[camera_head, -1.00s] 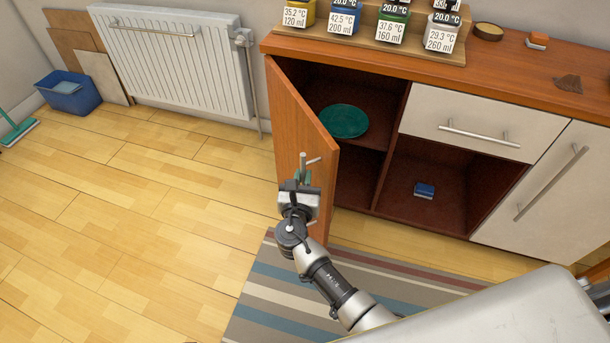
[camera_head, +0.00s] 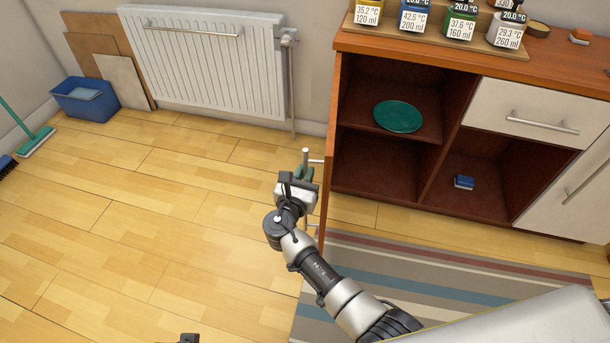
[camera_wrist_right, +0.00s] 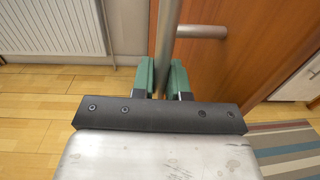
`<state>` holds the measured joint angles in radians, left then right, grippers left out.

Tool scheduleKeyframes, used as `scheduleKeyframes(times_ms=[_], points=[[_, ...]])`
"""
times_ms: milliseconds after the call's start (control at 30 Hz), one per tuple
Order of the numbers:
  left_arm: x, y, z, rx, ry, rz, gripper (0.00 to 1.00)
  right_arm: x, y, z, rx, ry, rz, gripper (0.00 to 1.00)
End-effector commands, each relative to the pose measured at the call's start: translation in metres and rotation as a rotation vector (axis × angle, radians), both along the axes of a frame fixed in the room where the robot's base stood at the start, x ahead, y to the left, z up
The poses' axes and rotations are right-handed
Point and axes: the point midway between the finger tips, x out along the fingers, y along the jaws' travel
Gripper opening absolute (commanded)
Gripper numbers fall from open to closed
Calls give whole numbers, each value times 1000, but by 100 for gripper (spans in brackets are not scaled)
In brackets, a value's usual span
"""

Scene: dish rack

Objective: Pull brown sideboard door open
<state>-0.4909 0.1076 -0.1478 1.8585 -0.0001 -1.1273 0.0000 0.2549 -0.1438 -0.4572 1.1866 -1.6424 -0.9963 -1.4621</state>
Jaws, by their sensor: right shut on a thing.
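The brown sideboard door (camera_head: 327,160) stands wide open, swung out from the left end of the sideboard (camera_head: 420,55), and shows almost edge-on in the head view. My right gripper (camera_head: 303,174) is shut on the door's metal bar handle (camera_head: 306,154), on the door's left side. In the right wrist view the handle bar (camera_wrist_right: 168,38) runs between the green fingertips (camera_wrist_right: 162,77), with the brown door face (camera_wrist_right: 225,65) to the right.
Inside the open cupboard are a green plate (camera_head: 398,116) on the shelf and a small blue item (camera_head: 464,182) below. A striped rug (camera_head: 430,285) lies in front.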

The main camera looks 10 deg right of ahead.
Motion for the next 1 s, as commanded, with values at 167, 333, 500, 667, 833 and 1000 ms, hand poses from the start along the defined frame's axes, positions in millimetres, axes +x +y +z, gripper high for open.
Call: scheduleKeyframes(times_ms=[167,333,500,667,833,1000], points=[[0,-1,1,-2,0,1,43,2,-4,2,-2,-4,-14,0],[1,-1,1,-3,-2,1,43,3,-4,3,-2,-5,-14,0],[2,-1,2,-3,-5,1,43,3,-4,3,-1,-5,-14,27],[4,-1,2,-3,-9,2,43,2,-3,2,-1,-4,-12,39],[4,-1,2,-3,-10,1,43,1,-2,1,0,-2,-11,39],[4,-1,3,-3,-16,2,43,-11,5,1,0,0,-9,39]])
